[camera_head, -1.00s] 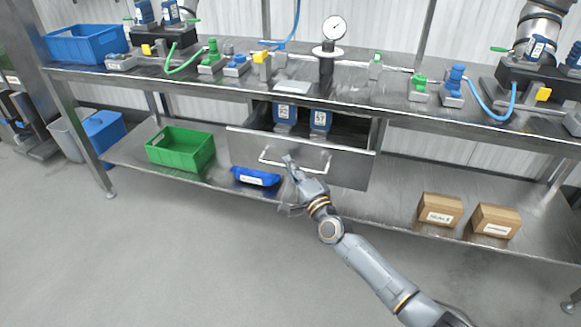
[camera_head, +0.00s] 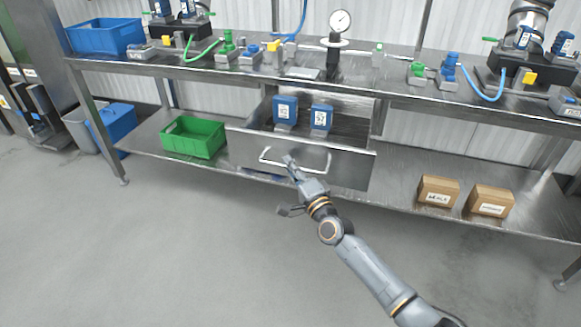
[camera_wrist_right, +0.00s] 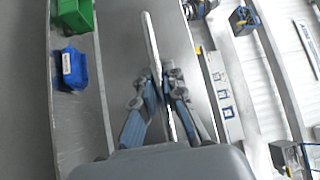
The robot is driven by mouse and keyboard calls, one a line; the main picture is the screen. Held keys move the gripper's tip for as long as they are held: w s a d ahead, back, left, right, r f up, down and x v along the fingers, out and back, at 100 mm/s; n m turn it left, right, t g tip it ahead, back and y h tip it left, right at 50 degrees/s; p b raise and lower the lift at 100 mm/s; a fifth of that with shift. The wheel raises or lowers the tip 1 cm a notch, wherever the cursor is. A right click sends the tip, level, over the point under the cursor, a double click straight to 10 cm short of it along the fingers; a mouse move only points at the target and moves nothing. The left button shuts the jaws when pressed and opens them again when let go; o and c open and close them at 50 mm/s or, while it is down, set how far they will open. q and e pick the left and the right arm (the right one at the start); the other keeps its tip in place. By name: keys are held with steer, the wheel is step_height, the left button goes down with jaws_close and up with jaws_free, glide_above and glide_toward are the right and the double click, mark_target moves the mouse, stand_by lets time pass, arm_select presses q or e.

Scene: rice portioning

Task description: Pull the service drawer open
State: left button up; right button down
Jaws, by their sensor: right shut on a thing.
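The service drawer (camera_head: 240,147) hangs under the workbench and stands well open. Two blue items with white labels (camera_head: 285,110) are visible inside it. Its bar handle (camera_head: 318,150) runs along the front face. My right gripper (camera_head: 289,163) is shut on the handle near its middle. In the right wrist view the fingers (camera_wrist_right: 165,88) close around the handle bar (camera_wrist_right: 151,42), and the drawer front lies beside them. My left gripper is not in view.
On the lower shelf a green crate (camera_head: 194,136) stands left of the drawer and two cardboard boxes (camera_head: 437,191) stand right. Pipe fittings and a gauge (camera_head: 340,21) stand on the bench top. The floor in front is clear.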

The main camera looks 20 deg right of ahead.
steer(key=c, duration=1.4)
jaws_free()
steer(key=shift+f, duration=0.1)
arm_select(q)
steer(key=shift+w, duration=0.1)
arm_select(e)
steer(key=v, duration=1.2)
